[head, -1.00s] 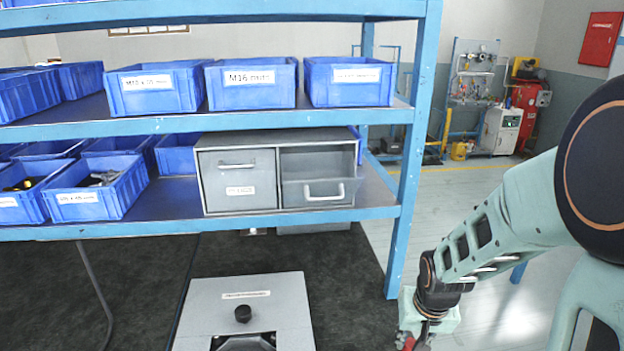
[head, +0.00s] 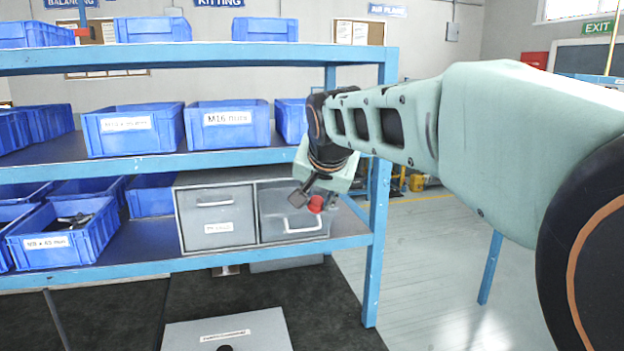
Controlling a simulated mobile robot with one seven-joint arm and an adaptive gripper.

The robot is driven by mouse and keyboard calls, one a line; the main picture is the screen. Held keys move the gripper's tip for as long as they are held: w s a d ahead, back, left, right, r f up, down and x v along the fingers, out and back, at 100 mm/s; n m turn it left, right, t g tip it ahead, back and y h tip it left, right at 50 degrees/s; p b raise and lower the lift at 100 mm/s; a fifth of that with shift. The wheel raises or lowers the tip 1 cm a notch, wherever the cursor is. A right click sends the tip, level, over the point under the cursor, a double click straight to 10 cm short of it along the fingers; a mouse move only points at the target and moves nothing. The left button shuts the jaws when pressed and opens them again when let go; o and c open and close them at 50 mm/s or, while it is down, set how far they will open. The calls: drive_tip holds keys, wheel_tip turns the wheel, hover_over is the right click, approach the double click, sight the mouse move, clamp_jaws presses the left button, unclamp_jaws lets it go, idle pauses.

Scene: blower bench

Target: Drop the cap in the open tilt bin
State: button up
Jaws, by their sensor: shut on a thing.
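My gripper (head: 308,199) is shut on a small red cap (head: 316,204). It points down in front of the upper part of the right tilt bin (head: 277,226) in the picture. This bin is the open one of the grey two-bin cabinet; its front panel with a white handle leans outward. The left bin (head: 217,219) is closed. My wrist hides much of the right bin's opening and the cabinet's upper right corner. I cannot tell whether the cap is over the opening or just in front of it.
The cabinet stands on the lower shelf of a blue rack (head: 371,258). Blue bins (head: 222,123) line the shelf above, close to my wrist. An open blue bin (head: 62,233) with parts sits left. A grey box (head: 228,332) is below in front.

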drive_tip(key=shift+t, duration=0.4)
drive_tip(key=r, duration=0.1)
drive_tip(key=a+r, duration=0.1)
drive_tip(key=r, duration=0.3)
drive_tip(key=shift+s+a, duration=0.2)
drive_tip(key=shift+a, duration=0.05)
drive_tip(key=shift+w+a+f+p, duration=0.25)
drive_tip(key=shift+w+a+f, duration=0.3)
drive_tip(key=shift+w, duration=1.05)
drive_tip(key=shift+w+a+f+p, duration=0.35)
drive_tip(key=shift+w+f, duration=0.45)
drive_tip(key=shift+w, duration=0.75)
drive_tip(key=shift+w+a+f+p, duration=0.2)
drive_tip(key=shift+w+a+f, duration=0.4)
drive_tip(key=shift+w, duration=1)
drive_tip(key=shift+d, duration=0.1)
drive_tip(key=o, duration=0.8)
drive_tip(key=shift+c, duration=0.2)
